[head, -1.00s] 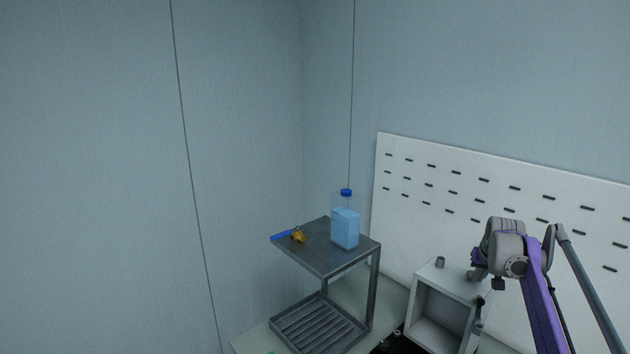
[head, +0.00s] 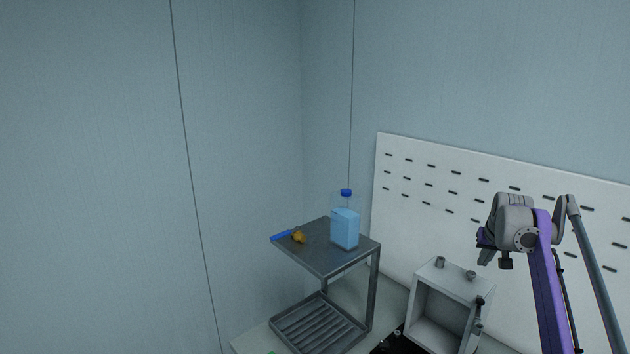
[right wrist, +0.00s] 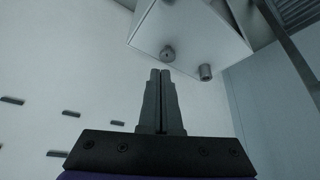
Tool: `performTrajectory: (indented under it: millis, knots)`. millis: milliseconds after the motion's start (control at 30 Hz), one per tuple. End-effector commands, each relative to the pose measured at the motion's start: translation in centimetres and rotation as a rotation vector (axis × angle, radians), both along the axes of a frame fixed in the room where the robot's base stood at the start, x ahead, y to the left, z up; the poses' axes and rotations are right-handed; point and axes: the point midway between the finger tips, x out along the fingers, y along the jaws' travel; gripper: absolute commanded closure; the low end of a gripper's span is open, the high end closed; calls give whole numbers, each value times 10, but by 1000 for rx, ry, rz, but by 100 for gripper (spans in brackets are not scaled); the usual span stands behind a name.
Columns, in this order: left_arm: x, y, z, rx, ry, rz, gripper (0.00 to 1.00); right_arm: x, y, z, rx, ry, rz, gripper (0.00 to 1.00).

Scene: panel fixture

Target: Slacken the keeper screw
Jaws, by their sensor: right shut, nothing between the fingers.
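A white open-fronted box (head: 424,279) stands on the bench, with two short grey round knobs on its top: a left knob (head: 440,261) and a right knob (head: 471,275). A dark fitting (head: 478,308) sits on the box's right front edge. I cannot tell for certain which of these is the keeper screw. My right gripper (head: 485,258) is shut and empty, above and slightly right of the right knob, apart from it. In the right wrist view the shut fingers (right wrist: 160,75) point toward the box top, near one knob (right wrist: 168,52), with the other (right wrist: 205,72) to the right. My left gripper is not in view.
A grey metal stand (head: 325,262) left of the box holds a blue-capped bottle (head: 345,228) of blue liquid, a yellow-brown item (head: 298,237) and a blue-handled item (head: 282,235). A white slotted panel (head: 420,215) rises behind.

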Motion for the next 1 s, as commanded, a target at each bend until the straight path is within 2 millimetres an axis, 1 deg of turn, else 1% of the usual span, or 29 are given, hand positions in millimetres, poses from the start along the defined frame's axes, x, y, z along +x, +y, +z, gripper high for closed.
performTrajectory:
  millis: [67,200,267,333,500,600,700,833,1000]
  knots:
    - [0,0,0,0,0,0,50,2,4,1,0,0,1,100]
    - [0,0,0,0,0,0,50,8,21,8,-1,0,3,100]
    - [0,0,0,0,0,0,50,9,24,9,-1,0,2,100]
    - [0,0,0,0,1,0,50,9,23,5,0,0,1,100]
    - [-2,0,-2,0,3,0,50,8,23,-13,0,0,0,100]
    - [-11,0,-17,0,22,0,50,7,23,-32,0,5,0,100]
    - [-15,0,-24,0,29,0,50,7,23,-44,0,5,0,100]
    - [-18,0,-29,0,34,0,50,8,23,-54,0,3,0,100]
    - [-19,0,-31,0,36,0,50,8,23,-60,0,0,0,100]
